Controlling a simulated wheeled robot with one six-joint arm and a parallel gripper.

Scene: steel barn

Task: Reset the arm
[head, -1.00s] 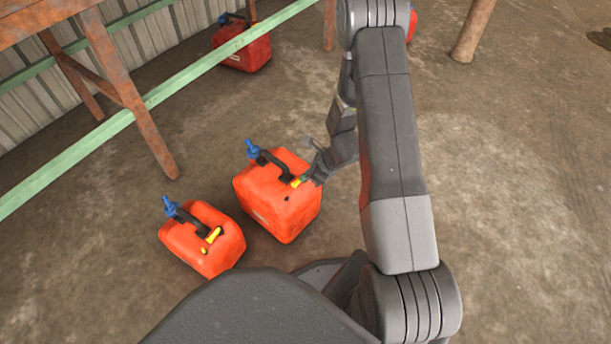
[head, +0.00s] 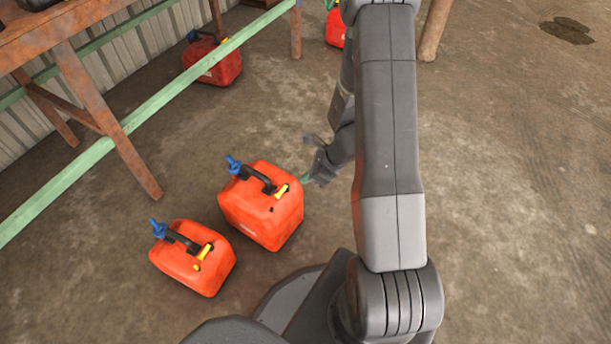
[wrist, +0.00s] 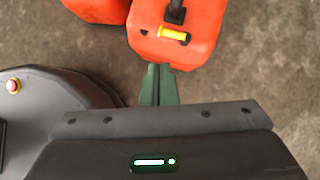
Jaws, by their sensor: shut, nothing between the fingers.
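My gripper (head: 311,172) is at the end of my arm in the head view, just right of the larger red fuel can and apart from it as far as I can see. In the wrist view its green fingers (wrist: 158,86) are together with nothing between them. The larger red can (head: 262,207) stands upright on the floor, with a black handle, a blue cap and a yellow spout. Part of a red can with a yellow piece (wrist: 178,35) shows beyond the fingertips in the wrist view.
A smaller red can (head: 193,259) stands left of the larger one. Another red can (head: 214,62) is behind a green rail (head: 150,110) by the wooden table (head: 65,40). A red can (head: 335,30) and a post (head: 436,28) are at the back. The floor (head: 510,200) at right is clear.

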